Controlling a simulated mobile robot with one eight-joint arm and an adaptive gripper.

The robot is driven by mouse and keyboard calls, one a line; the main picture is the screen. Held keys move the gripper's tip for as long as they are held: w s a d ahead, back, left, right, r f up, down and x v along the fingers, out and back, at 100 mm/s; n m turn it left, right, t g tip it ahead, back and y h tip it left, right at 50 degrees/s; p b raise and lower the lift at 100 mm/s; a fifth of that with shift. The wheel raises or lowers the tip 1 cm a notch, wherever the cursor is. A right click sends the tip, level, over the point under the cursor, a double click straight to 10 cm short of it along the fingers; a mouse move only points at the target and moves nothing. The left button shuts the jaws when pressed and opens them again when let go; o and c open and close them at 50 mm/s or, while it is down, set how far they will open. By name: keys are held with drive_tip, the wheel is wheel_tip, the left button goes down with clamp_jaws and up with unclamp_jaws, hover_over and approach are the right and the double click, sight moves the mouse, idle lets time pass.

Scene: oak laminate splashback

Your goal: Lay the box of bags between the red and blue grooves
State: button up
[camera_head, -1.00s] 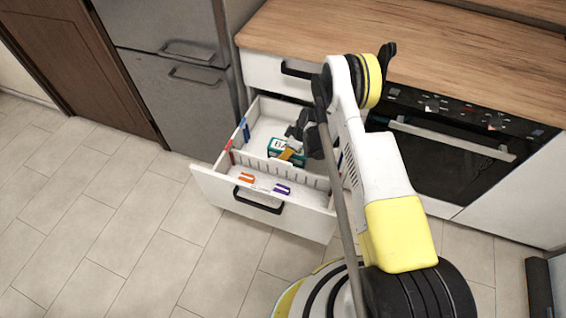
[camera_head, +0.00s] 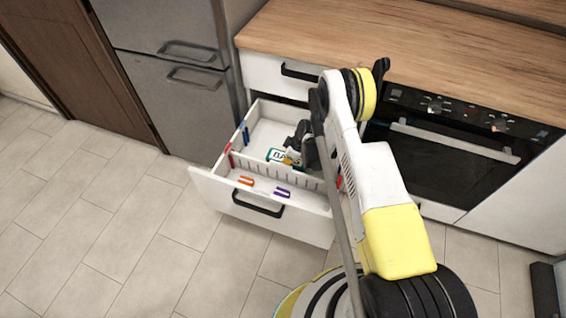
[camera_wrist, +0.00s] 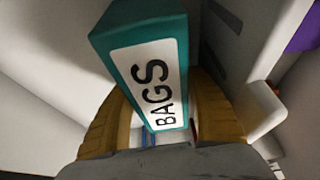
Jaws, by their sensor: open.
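The box of bags (camera_head: 277,155) is teal with a white label. It is in the open drawer (camera_head: 213,187), behind the slotted divider (camera_head: 265,164), with its label facing up. The red mark (camera_head: 229,155) is on the drawer's left wall at the divider's end; the blue mark (camera_head: 245,131) is farther back. The box shows between these marks. My gripper (camera_head: 290,161) is open at the box's right end. In the wrist view the box (camera_wrist: 160,80) lies between my two yellow fingers. Whether they touch it, I cannot tell.
An orange clip (camera_head: 246,181) and a purple clip (camera_head: 282,192) lie in the drawer's front compartment. The rear of the drawer looks clear at the left. The wooden worktop (camera_head: 420,50) is above, the oven (camera_head: 440,160) to the right and the fridge (camera_head: 185,95) to the left.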

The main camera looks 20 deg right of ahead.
drive_tip(key=p+v, duration=0.4)
drive_tip(key=v, duration=0.7)
drive_tip(key=shift+r, duration=0.35)
drive_tip(key=s+a+r+m+t+h, duration=0.1)
drive_tip(key=s+r+m, duration=0.15)
drive_tip(key=r, duration=1.35)
drive_tip(key=s+a+r+m+t+h, duration=0.1)
drive_tip(key=s+r+m, duration=0.15)
drive_tip(key=r, duration=1.25)
drive_tip(key=s+r+m, duration=0.2)
drive_tip(key=s+r, duration=0.2)
drive_tip(key=s, duration=0.3)
drive_tip(key=s+a+r+m+t+h, duration=0.1)
drive_tip(key=s+r+m, duration=0.1)
drive_tip(key=s+r, duration=0.2)
drive_tip(key=s+r+m+t, duration=0.1)
drive_tip(key=s+r, duration=0.3)
drive_tip(key=s, duration=0.7)
drive_tip(key=shift+a+m+h, duration=0.25)
drive_tip(key=shift+m+h, duration=0.15)
drive_tip(key=shift+r, duration=0.1)
